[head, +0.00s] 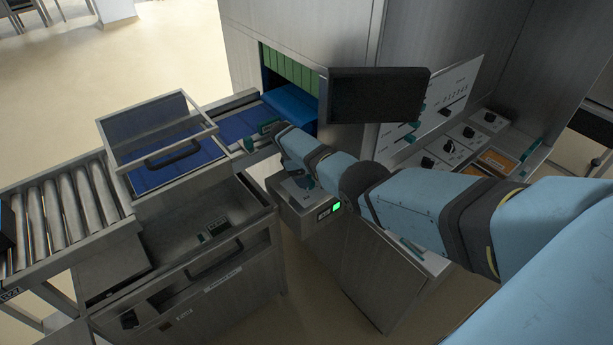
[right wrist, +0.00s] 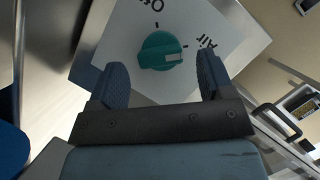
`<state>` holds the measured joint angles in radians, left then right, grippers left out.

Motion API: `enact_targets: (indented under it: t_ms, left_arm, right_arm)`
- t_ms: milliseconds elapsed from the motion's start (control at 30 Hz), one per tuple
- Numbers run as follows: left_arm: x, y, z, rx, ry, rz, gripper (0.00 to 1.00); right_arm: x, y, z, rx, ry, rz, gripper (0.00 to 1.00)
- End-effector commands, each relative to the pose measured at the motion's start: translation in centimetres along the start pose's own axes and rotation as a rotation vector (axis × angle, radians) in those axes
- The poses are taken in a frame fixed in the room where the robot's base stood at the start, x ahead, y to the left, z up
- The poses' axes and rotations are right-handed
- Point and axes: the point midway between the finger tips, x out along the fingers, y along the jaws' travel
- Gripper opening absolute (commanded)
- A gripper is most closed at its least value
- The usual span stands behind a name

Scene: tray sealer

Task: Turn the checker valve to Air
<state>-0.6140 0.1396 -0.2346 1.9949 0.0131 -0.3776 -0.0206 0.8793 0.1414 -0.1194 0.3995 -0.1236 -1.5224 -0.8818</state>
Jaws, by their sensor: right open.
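The checker valve is a teal round knob (right wrist: 160,51) on a white plate (right wrist: 220,28) in the right wrist view. A pale mark on the knob points to the right, toward the side with the word Air. Another label at the top is partly cut off. My right gripper (right wrist: 162,67) is open, with one finger on each side of the knob and visible gaps between. I cannot tell whether the fingertips are level with it. In the head view my right arm reaches across to the checker cabinet (head: 320,226), and hides much of that area. My left gripper is not in view.
A roller conveyor (head: 62,214) and a lidded tray station (head: 215,285) stand at the left. The sealer's dark screen (head: 375,95) juts out above my right arm. A panel with several dark knobs (head: 445,146) is at the right. A green-lit display (head: 337,206) sits on the cabinet.

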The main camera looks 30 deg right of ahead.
Motion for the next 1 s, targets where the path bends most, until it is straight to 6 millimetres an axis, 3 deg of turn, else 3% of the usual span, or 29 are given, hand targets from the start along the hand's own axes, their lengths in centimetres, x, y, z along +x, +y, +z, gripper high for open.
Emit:
enact_targets:
  t_ms: [300,500,700,1000]
  left_arm:
    - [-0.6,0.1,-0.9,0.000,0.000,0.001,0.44]
    - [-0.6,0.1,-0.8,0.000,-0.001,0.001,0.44]
    - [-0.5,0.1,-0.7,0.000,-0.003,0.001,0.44]
    - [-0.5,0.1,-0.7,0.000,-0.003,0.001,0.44]
  right_arm:
    - [-7.4,0.1,0.0,0.001,0.003,0.003,0.74]
    - [-10.6,0.0,0.0,0.001,0.001,0.001,0.74]
    - [-12.0,0.0,0.1,0.001,0.001,0.001,0.74]
    - [-12.1,0.0,0.1,0.001,0.001,0.001,0.74]
